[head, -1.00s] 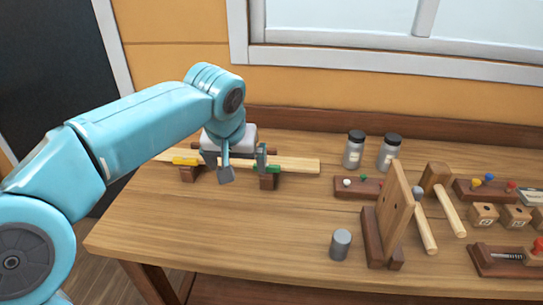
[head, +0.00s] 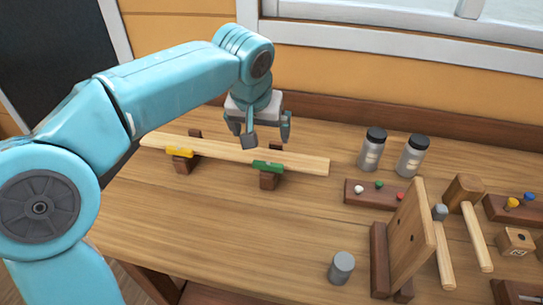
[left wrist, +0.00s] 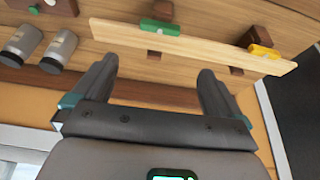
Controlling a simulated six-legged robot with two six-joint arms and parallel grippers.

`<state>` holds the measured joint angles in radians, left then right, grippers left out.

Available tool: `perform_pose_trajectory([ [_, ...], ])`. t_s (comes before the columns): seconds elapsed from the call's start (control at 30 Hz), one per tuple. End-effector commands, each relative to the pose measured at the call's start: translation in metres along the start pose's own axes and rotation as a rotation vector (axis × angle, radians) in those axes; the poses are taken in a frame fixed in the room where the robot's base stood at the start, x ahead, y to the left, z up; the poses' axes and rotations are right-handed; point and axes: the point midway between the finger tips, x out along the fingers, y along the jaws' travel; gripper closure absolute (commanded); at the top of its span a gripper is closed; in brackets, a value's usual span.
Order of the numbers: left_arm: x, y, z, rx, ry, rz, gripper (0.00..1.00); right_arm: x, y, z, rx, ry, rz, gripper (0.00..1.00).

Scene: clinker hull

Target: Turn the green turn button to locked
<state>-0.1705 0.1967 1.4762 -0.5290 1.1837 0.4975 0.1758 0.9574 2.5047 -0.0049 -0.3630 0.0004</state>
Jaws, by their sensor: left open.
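The green turn button (head: 268,167) sits on a dark wooden block at the right part of a long pale plank (head: 215,153). It lies lengthwise along the plank in the head view. It also shows in the left wrist view (left wrist: 160,27), beyond my fingers. A yellow turn button (head: 179,152) sits on another block at the plank's left part. My left gripper (head: 268,138) is open and empty, above and behind the plank near the green button, apart from it. My right gripper is not in view.
Two jars (head: 373,150) with black lids stand right of the plank. An upright wooden board (head: 410,235), a mallet (head: 465,195), a grey cylinder (head: 341,268) and a peg block (head: 372,195) fill the right side. The bench front left is clear.

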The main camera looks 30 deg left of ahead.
Motion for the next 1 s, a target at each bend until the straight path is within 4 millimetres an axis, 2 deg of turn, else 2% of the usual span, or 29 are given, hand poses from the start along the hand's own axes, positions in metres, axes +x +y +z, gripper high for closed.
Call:
perform_pose_trajectory([
  [0.17,0.023,-0.001,0.005,-0.002,-0.003,-0.002,0.00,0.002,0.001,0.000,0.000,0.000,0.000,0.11],
  [0.5,0.103,0.000,0.008,-0.001,-0.005,-0.001,0.00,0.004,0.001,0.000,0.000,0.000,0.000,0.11],
  [0.7,0.141,0.001,0.006,0.000,-0.004,-0.001,0.00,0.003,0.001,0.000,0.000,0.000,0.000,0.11],
  [0.83,0.154,0.001,0.005,-0.001,-0.002,0.000,0.00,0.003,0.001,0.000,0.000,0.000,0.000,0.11],
  [1.0,0.160,0.001,0.003,-0.001,0.001,0.001,0.00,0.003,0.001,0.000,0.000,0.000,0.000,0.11],
])
